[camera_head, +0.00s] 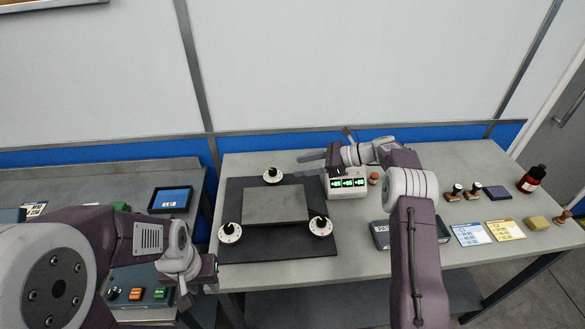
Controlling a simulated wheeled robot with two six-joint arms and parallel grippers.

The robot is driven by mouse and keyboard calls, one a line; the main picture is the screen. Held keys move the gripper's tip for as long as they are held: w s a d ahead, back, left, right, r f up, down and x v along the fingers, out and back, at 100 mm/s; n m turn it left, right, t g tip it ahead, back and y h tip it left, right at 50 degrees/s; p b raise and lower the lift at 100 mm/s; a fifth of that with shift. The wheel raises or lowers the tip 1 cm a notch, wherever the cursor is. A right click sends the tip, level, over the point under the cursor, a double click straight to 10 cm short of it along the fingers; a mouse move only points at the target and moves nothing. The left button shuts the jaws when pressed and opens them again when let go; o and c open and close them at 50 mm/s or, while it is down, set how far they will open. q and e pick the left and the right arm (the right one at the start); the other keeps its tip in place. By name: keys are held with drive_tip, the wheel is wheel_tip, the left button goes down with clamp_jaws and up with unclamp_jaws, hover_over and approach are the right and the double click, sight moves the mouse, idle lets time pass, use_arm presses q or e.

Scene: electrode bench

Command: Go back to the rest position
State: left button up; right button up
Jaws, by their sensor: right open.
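My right arm comes in from the bottom right and bends left at the back of the bench. My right gripper (329,147) is open with nothing seen between its fingers. It is above and behind the white readout box (347,194), which has green digits. My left arm comes in from the left. My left gripper (197,285) hangs near the front left edge of the bench, by the gap between the two benches. Its fingers are small and partly hidden, so I cannot tell its opening.
A grey block (275,205) and several white dials (229,233) sit on a black mat (290,248). A dark device (381,234) is partly behind my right arm. Cards (471,234), a sponge (537,223) and a dark bottle (532,179) stand right. A button box (135,294) is left.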

idle(0.4)
drive_tip(key=s+a+r+n, duration=0.15)
drive_tip(key=a+r, duration=0.25)
drive_tip(key=r, duration=0.5)
drive_tip(key=s+a+n+g+h+p, duration=0.1)
drive_tip(key=s+a+n+g+h, duration=0.2)
drive_tip(key=s, duration=0.8)
drive_tip(key=s+d+f+n+h, duration=0.3)
drive_tip(key=s+d+f+n, duration=0.1)
drive_tip(key=s+d+n, duration=0.1)
drive_tip(key=s+d+f+n+h, duration=0.3)
drive_tip(key=s+d+f+n, duration=0.2)
drive_tip(key=s, duration=0.3)
drive_tip(key=s+d+f+n+h, duration=0.3)
drive_tip(key=s+d+f+n, duration=0.2)
drive_tip(key=s+n, duration=0.1)
drive_tip(key=shift+s+f+t+h, duration=0.15)
drive_tip(key=shift+s+t+h, duration=0.25)
drive_tip(key=shift+s, duration=0.1)
drive_tip(key=shift+s, duration=0.1)
idle(2.3)
